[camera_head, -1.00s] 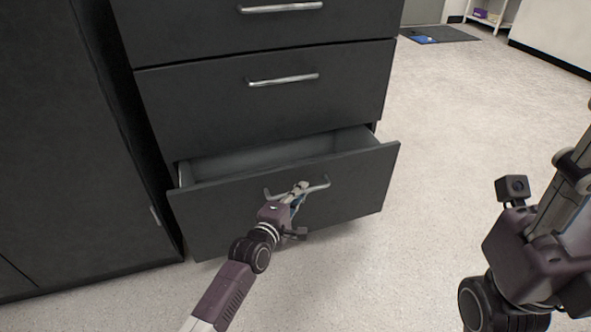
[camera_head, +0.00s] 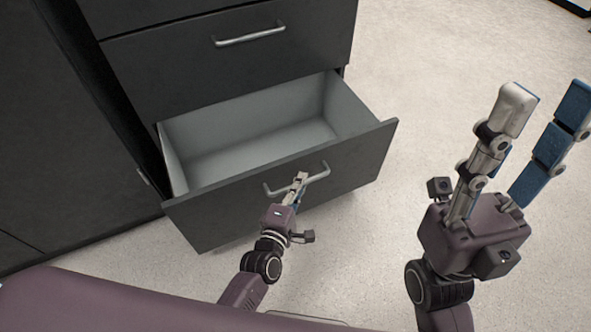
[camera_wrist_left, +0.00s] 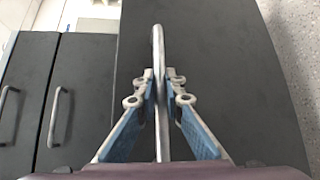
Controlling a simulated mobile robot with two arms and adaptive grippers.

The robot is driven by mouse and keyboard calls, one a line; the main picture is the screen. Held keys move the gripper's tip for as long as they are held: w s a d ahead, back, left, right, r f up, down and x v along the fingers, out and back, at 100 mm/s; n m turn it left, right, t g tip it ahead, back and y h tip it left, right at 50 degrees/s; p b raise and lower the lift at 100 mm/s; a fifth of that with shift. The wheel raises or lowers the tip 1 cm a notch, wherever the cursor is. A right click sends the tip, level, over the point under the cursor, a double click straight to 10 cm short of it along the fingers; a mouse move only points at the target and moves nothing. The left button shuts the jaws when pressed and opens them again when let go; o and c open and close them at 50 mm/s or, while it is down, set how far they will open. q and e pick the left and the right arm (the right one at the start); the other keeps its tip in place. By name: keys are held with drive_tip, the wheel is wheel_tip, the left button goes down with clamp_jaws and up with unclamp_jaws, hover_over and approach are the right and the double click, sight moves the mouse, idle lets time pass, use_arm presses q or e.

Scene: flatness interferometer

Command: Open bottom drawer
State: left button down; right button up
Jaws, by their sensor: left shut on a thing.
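The bottom drawer (camera_head: 350,165) of the dark cabinet is pulled well out, and its empty pale interior shows. Its silver bar handle (camera_head: 318,176) is on the front panel. My left gripper (camera_head: 299,180) is shut on this handle near its middle. In the left wrist view the handle (camera_wrist_left: 158,45) runs between the two blue-padded fingers of the left gripper (camera_wrist_left: 160,85). My right gripper (camera_head: 540,105) is raised at the right, away from the drawer, with its fingers spread apart and nothing between them.
The drawer above, with its own silver handle (camera_head: 249,36), is closed. A dark cabinet (camera_head: 60,150) stands close on the left. The pale speckled floor (camera_head: 430,70) is clear to the right of the drawer.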

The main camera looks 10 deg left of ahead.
use_arm(q)
drive_tip(key=shift+s+d, duration=0.1)
drive_tip(key=shift+s, duration=0.1)
drive_tip(key=c, duration=2)
unclamp_jaws()
drive_tip(key=shift+c, duration=0.2)
drive_tip(key=v, duration=1.2)
